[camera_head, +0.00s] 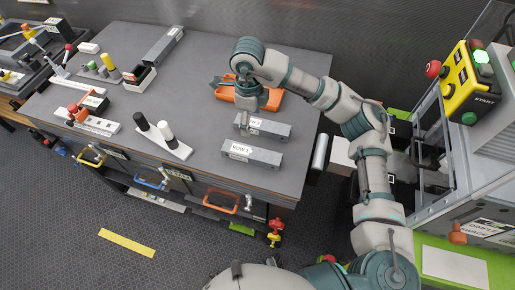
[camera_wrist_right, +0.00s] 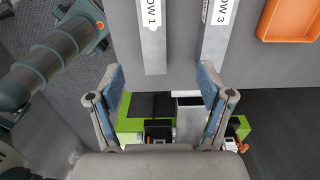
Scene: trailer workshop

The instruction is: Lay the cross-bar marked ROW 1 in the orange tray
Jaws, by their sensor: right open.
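The cross-bar marked ROW 1 (camera_head: 262,157) lies on the dark bench near its front edge. It also shows in the right wrist view (camera_wrist_right: 153,50), label up, its near end between and just beyond my fingertips. The ROW 3 bar (camera_head: 276,130) lies behind it, roughly parallel. The orange tray (camera_head: 271,101) sits farther back, partly hidden by my right arm; its corner shows in the wrist view (camera_wrist_right: 290,22). My right gripper (camera_head: 243,126) points down over the bars. In the wrist view its fingers (camera_wrist_right: 162,78) are spread wide, with nothing held. My left gripper is not seen.
Another grey bar (camera_head: 163,47) lies at the back left. A white block with black and white pegs (camera_head: 172,147) stands left of the bars. A yellow control box (camera_head: 459,82) is at the right. Bare bench top lies left of the tray.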

